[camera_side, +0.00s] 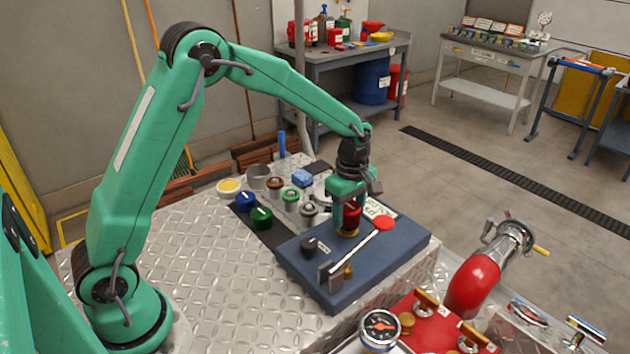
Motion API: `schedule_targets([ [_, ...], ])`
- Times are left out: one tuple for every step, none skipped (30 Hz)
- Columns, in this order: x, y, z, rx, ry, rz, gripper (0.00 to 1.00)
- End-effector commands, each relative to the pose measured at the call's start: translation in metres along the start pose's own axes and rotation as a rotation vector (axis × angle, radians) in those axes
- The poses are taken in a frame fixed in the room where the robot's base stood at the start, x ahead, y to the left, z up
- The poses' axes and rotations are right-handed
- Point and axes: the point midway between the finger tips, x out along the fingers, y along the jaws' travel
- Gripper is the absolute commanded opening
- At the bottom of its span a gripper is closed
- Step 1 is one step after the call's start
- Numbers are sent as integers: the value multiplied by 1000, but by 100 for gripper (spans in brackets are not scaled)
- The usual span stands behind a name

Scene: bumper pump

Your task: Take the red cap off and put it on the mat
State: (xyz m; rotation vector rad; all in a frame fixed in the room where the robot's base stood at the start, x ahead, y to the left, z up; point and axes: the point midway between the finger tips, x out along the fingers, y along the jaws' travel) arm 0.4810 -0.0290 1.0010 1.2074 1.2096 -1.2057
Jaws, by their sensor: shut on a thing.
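My gripper (349,208) points down over the dark blue slab (395,250), its fingers closed around the red cap (351,217). A brass fitting (348,232) shows directly under the cap; I cannot tell whether the cap still touches it. The fingers hide part of the cap. A dark mat (272,240) lies on the tread-plate surface, left of the slab. A blue cap (246,202) and a green cap (261,217) are at its left end.
Several small jars and caps stand behind the mat. A pressure gauge (380,329) and red pump parts are in front.

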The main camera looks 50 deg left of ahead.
Motion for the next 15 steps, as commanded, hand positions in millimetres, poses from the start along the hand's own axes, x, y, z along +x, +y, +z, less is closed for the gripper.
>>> schedule_targets([
  [0, 0, 0, 1, 0, 0, 19],
  [0, 0, 0, 1, 0, 0, 19],
  [0, 0, 0, 2, 0, 0, 19],
  [0, 0, 0, 2, 0, 0, 19],
  [0, 0, 0, 3, 0, 0, 19],
  [-1, 0, 0, 3, 0, 0, 19],
  [-1, 0, 0, 3, 0, 0, 19],
  [-1, 0, 0, 3, 0, 0, 19],
  [-2, 0, 0, 4, 0, 0, 19],
  [-2, 0, 0, 4, 0, 0, 19],
  [-2, 0, 0, 4, 0, 0, 19],
  [-3, 0, 0, 4, 0, 1, 19],
  [-4, 0, 0, 4, 0, 1, 19],
  [-5, 0, 0, 5, 0, 1, 19],
  [-6, 0, 0, 5, 0, 1, 19],
])
